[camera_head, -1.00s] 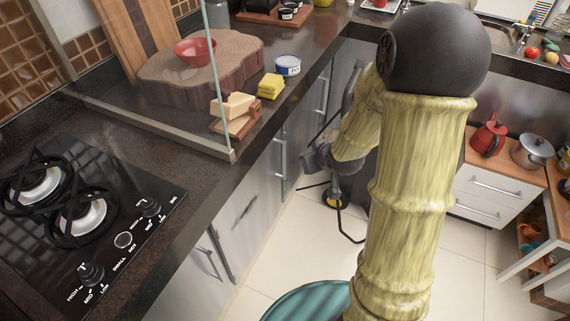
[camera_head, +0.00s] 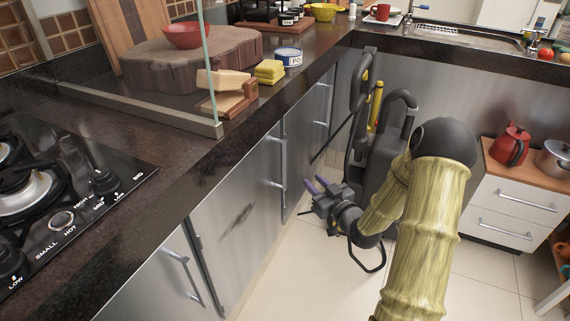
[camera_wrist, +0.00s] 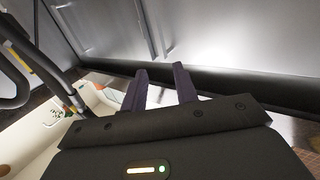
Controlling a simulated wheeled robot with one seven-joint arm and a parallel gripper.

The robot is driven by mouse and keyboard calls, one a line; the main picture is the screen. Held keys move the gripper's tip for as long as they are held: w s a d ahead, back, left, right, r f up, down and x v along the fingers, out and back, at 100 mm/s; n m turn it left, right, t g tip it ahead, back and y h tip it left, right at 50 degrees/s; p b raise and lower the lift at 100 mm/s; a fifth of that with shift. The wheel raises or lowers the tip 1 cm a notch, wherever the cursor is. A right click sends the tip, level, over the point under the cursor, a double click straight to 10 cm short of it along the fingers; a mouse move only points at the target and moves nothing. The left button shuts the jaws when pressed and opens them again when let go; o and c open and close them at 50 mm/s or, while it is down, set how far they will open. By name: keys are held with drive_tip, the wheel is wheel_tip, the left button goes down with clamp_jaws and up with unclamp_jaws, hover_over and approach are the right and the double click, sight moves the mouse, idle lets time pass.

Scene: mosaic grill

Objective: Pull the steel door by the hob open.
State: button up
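A row of steel doors runs under the dark counter. The steel door nearest the hob (camera_head: 150,290) is shut and has an upright bar handle (camera_head: 182,274). The steel door to its right (camera_head: 238,216) is also shut, with a bar handle (camera_head: 280,165) near its right edge. The black hob (camera_head: 60,205) is at the left. My gripper (camera_head: 316,184) is open and empty, low in front of the doors and right of both handles, touching nothing that I can see. In the wrist view my gripper (camera_wrist: 160,80) has its two dark fingers apart, with grey cabinet fronts (camera_wrist: 100,30) beyond.
A black and yellow upright machine (camera_head: 375,140) with a hose stands behind my arm. A glass panel (camera_head: 206,70), a wooden slab (camera_head: 185,55) and a yellow sponge (camera_head: 269,70) are on the counter. White drawers (camera_head: 510,205) are at right.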

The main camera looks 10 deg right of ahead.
sight(286, 153)
drive_tip(key=shift+r, duration=0.1)
drive_tip(key=b+x, duration=0.3)
drive_tip(key=x, duration=1.4)
drive_tip(key=shift+w, duration=0.2)
clamp_jaws()
